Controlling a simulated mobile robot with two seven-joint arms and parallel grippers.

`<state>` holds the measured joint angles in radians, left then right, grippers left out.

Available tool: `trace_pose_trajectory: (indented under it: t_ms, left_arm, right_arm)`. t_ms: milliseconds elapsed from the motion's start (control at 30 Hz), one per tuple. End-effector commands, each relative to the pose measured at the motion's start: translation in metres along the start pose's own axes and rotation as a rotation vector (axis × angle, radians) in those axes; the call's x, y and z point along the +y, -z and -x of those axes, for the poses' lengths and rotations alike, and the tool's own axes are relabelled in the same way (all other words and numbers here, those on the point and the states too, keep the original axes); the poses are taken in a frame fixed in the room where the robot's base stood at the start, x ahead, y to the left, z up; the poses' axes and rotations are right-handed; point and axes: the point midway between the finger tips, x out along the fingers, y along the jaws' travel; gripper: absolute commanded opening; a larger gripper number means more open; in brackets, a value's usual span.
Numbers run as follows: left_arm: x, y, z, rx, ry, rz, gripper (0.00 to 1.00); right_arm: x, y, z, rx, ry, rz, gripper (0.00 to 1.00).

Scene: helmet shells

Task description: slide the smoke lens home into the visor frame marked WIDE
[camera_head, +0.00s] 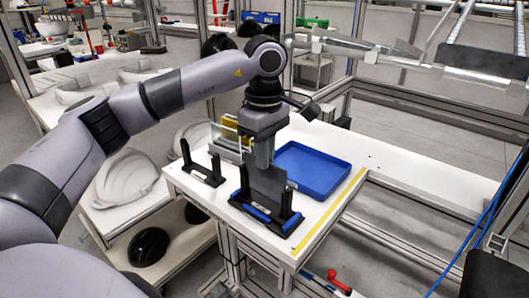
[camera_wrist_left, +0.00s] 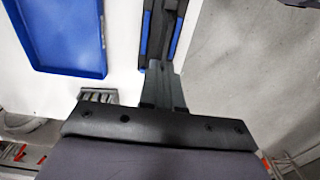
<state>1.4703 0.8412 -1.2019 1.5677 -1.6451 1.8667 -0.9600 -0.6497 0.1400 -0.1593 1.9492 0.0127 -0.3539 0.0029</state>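The smoke lens (camera_head: 268,186) is a dark grey upright plate. It stands between the two black posts of the larger visor frame (camera_head: 290,221), which has a black base with blue strips; its small label is too small to read. My left gripper (camera_head: 263,161) is above this frame, shut on the lens's upper edge. Whether the lens's lower edge is fully seated is hidden. In the left wrist view, my left gripper (camera_wrist_left: 164,92) points at the frame (camera_wrist_left: 146,35), seen from above with its blue strips. A smaller black visor frame (camera_head: 203,177) stands empty to the left. My right gripper is out of view.
An empty blue tray (camera_head: 318,168) lies behind and to the right of the larger frame. A rack with clear and yellow lenses (camera_head: 231,134) stands behind my gripper. A yellow strip (camera_head: 328,213) runs along the table's right edge. White helmet shells (camera_head: 125,178) sit at the left.

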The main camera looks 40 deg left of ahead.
Motion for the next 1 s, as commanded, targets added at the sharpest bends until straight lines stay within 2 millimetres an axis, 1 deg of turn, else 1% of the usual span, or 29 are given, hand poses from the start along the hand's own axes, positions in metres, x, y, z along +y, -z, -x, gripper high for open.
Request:
trace_pose_trajectory:
  t_ms: [1000]
  left_arm:
    - [0.0,0.0,-0.026,0.0,-0.001,0.0,0.0]
  right_arm:
    - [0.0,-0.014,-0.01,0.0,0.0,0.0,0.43]
